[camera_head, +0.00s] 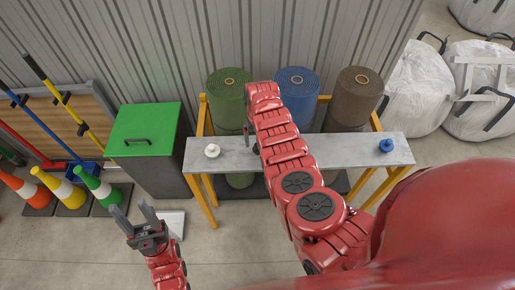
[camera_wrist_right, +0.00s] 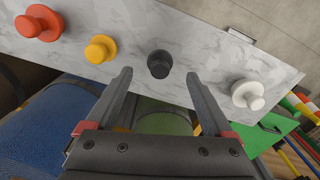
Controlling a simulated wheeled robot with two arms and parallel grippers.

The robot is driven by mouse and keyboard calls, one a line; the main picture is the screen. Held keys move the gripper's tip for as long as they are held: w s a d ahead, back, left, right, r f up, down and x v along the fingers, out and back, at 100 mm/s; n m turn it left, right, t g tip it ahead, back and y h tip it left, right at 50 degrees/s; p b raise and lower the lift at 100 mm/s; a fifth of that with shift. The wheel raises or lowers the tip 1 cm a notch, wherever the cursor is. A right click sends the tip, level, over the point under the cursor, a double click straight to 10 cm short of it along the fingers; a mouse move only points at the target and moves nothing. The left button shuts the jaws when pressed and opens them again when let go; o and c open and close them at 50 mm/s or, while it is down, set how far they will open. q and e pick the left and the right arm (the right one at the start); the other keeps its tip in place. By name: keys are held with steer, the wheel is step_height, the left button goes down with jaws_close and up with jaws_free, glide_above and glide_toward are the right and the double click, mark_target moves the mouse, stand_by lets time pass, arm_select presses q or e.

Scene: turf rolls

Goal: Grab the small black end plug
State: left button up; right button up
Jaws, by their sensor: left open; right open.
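The small black end plug (camera_wrist_right: 159,63) stands on the grey marbled shelf (camera_wrist_right: 225,50) in the right wrist view. I cannot tell the height of the fingers over the shelf. My left gripper (camera_head: 131,207) is open and empty in the head view, low at the front left, well away from the shelf.
In the right wrist view, a white plug (camera_wrist_right: 247,94) stands right of the black one; yellow (camera_wrist_right: 100,49) and red (camera_wrist_right: 40,23) plugs stand left. In the head view, a blue plug (camera_head: 386,146) is at the shelf's right. Green (camera_head: 229,92), blue (camera_head: 297,90) and brown (camera_head: 354,95) rolls stand behind.

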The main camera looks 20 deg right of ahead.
mark_target(257, 149)
steer(key=shift+s+f, duration=0.1)
steer(key=shift+f, duration=0.25)
step_height(257, 149, down, 4)
steer(key=shift+r+b, duration=0.1)
steer(key=shift+b, duration=1.05)
steer(key=shift+c, duration=0.2)
steer(key=shift+c, duration=1.3)
jaws_close()
